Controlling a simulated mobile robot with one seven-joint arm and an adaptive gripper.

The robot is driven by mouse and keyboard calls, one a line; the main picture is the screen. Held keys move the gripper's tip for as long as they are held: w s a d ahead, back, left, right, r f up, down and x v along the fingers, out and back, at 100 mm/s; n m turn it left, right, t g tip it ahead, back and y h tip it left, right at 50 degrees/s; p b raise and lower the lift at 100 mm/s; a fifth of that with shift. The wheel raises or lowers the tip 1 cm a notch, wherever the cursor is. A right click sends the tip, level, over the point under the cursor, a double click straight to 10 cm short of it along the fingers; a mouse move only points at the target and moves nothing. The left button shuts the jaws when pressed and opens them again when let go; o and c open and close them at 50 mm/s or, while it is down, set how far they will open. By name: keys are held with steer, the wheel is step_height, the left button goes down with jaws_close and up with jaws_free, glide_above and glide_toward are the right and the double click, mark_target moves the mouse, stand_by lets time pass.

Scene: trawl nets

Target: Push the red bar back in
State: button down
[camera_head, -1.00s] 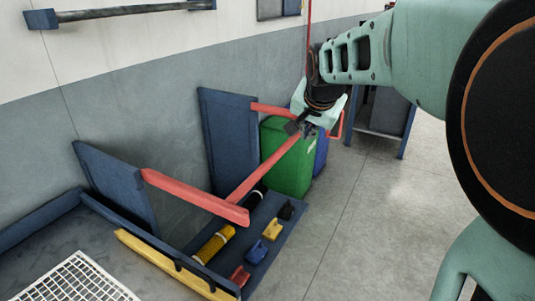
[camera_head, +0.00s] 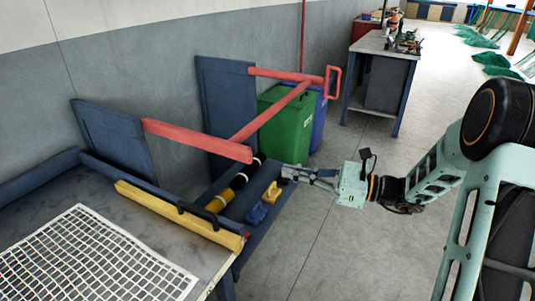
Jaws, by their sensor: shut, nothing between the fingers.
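Two red rails stick out from blue upright panels: a near rail (camera_head: 197,141) and a far rail (camera_head: 285,74). A slanting red bar (camera_head: 268,112) runs from beside the near rail's end up to the far rail's end. A red loop handle (camera_head: 333,82) stands at that far end. I cannot tell if the bar is seated on either rail. My gripper (camera_head: 287,172) is shut and empty, below and apart from the bar, by the outer edge of the low blue shelf (camera_head: 268,215). Its fingertips overlap the shelf's far corner in view; contact is unclear.
Yellow and black rolls (camera_head: 221,200), a blue block (camera_head: 257,214) and a yellow block (camera_head: 271,193) lie on the shelf. Green (camera_head: 287,125) and blue bins stand behind. A table with white netting (camera_head: 95,255) is at left.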

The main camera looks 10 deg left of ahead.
steer(key=w+d+r+m+t+y, duration=0.1)
steer(key=w+d+r+m+t, duration=0.1)
steer(key=d+m+t, duration=0.15)
steer(key=b+x, duration=0.2)
steer(key=x, duration=1.1)
steer(key=shift+a+r+n, duration=0.3)
steer(key=shift+n, duration=0.15)
steer(key=shift+s, duration=0.1)
